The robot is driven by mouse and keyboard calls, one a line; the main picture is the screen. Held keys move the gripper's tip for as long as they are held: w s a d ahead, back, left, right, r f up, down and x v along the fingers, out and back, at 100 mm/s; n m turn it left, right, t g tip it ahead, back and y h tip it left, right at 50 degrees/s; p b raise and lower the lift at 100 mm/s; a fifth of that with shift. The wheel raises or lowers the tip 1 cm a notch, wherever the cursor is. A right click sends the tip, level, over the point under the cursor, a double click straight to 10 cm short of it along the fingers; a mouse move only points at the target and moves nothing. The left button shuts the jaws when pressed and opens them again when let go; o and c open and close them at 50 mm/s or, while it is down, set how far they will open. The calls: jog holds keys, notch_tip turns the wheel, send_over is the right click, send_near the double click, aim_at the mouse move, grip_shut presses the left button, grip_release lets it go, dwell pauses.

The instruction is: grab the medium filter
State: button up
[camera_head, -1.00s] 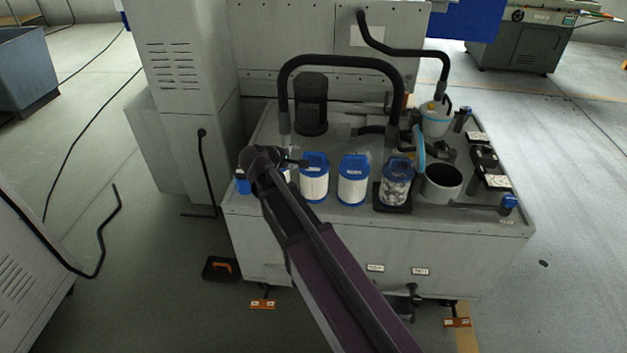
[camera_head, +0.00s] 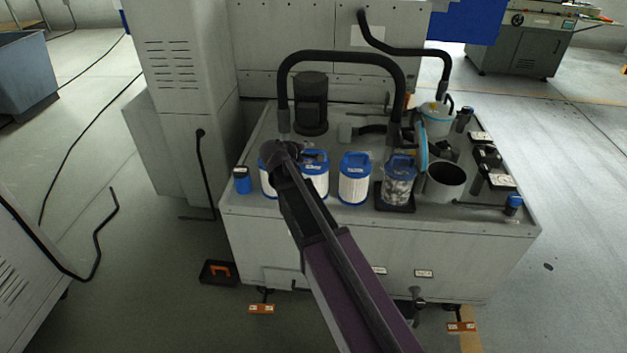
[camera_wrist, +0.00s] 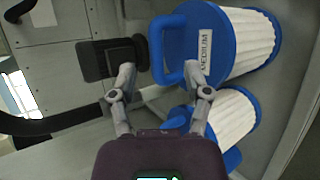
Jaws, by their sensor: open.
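The medium filter (camera_wrist: 245,42) is a white pleated cylinder with a blue cap, a blue loop handle and a label reading MEDIUM. It fills the upper right of the wrist view. In the head view it appears to be the filter (camera_head: 316,182) just right of my gripper (camera_head: 282,152), partly covered by my arm. My gripper (camera_wrist: 161,76) is open and empty in the wrist view. Its right finger is close to the handle; I cannot tell whether they touch. A second pleated filter (camera_wrist: 228,120) lies below the medium one there; its label is not visible.
Another blue-capped filter (camera_head: 354,186) and a clear, dark-filled canister (camera_head: 399,187) stand to the right on the grey tank top. A black cylinder (camera_head: 310,110) and a black arched hose (camera_head: 340,58) stand behind. A small blue container (camera_head: 242,183) stands at the left corner.

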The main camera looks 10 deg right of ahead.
aim_at(316, 151)
jog(key=shift+b+x, duration=1.2)
jog(key=shift+x, duration=1.4)
jog(key=shift+w+r, duration=0.1)
jog(key=shift+r, duration=0.05)
grip_shut()
